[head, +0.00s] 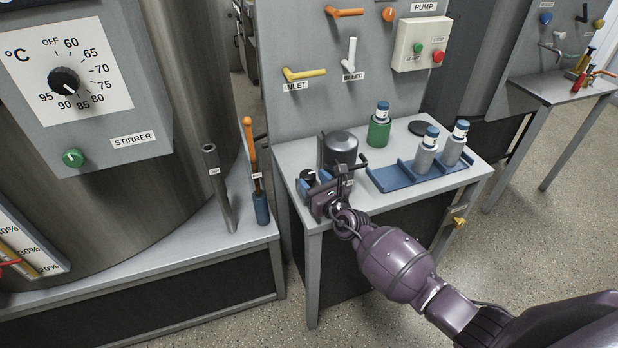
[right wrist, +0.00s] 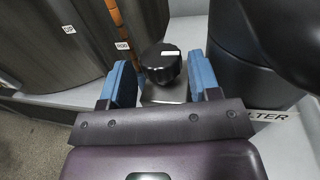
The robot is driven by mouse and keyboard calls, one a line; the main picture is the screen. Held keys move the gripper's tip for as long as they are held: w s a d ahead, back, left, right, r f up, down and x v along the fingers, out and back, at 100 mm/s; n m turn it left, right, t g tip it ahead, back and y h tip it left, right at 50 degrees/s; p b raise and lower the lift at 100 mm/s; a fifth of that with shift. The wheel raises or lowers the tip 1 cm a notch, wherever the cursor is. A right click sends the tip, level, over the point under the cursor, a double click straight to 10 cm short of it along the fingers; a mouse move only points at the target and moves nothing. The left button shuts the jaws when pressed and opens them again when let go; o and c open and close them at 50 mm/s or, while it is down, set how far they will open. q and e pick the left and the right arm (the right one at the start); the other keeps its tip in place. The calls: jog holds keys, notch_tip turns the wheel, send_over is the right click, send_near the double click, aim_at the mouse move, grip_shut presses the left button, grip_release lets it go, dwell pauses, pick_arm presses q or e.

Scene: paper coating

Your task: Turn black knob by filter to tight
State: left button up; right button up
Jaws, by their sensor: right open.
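The black knob (head: 308,175) is at the left front of the small grey table, beside the dark filter cylinder (head: 340,148). In the right wrist view the knob (right wrist: 162,64) is a ribbed black cap with a white mark, above a grey block. My right gripper (head: 322,183) is open at the knob. In the wrist view its two blue finger pads (right wrist: 160,80) stand on either side of the knob, with gaps visible. The knob's lower part is partly hidden. The filter (right wrist: 246,75) is just right of the right finger. My left gripper is not in view.
A blue tray (head: 385,182) with two grey bottles, a green bottle (head: 379,130) and a black disc (head: 421,128) share the table. A grey rod (head: 218,190) and an orange-handled tool (head: 250,155) stand to the left. A panel with valve handles rises behind.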

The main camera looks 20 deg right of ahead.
jog(key=shift+x, duration=0.8)
jog(key=shift+w, duration=0.3)
jog(key=c, duration=0.7)
jog(key=shift+o, duration=0.2)
jog(key=shift+a+r, duration=0.1)
